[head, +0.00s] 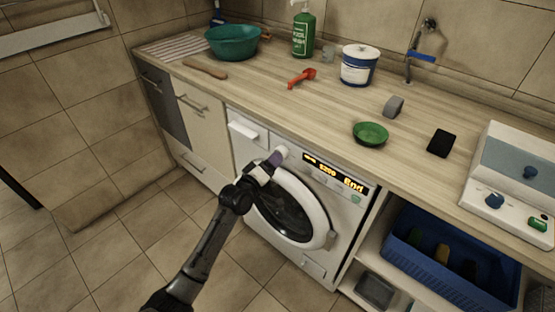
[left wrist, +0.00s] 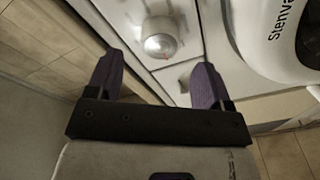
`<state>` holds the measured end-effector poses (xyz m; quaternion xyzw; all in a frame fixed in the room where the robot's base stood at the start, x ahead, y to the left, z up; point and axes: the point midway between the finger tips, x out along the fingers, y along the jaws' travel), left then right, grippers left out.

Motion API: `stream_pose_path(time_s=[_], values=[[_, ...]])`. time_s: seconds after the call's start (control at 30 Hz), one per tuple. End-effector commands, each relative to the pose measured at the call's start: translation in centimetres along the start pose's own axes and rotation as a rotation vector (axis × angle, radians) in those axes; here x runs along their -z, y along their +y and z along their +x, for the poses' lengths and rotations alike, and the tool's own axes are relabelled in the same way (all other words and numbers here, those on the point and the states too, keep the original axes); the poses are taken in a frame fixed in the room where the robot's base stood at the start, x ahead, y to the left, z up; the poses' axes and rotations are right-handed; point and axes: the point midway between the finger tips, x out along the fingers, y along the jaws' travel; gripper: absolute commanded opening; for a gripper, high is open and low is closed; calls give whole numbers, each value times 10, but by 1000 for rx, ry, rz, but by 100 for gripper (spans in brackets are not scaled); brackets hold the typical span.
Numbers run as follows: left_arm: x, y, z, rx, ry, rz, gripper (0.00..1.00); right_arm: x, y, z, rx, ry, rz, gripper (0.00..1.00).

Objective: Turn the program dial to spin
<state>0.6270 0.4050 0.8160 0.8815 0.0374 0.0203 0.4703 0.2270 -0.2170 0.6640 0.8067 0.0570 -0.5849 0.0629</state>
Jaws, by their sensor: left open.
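The white washing machine (head: 312,262) stands under the counter, its round door closed. The program dial (head: 281,152) is a pale knob on its front panel, left of the lit display (head: 335,173), which reads "1200" and "End". My left gripper (head: 275,160) is at the dial and partly covers it in the head view. The fingers are open and hold nothing. The dial's program labels are not readable. My right gripper is not in view.
The detergent drawer (head: 246,133) is left of the dial. The wooden counter (head: 300,115) above holds a green bowl (head: 370,134), a red spoon-like tool (head: 301,78) and a white-blue tub (head: 359,66). A blue crate (head: 440,262) sits right of the machine. The floor in front is clear.

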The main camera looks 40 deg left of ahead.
Motion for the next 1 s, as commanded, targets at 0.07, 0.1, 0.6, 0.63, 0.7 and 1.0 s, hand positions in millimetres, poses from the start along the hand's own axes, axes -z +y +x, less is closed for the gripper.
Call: stream_pose_path(time_s=[0.07,0.1,0.6,0.63,0.7,1.0], values=[[0,-1,13,-1,2,1,74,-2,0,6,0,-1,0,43],[0,-1,18,0,2,1,74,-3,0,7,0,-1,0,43],[0,0,43,1,0,2,74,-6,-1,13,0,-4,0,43],[0,0,43,1,0,2,74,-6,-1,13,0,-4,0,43],[0,0,43,1,0,2,74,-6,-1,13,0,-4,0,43],[0,0,43,1,0,2,52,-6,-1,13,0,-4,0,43]])
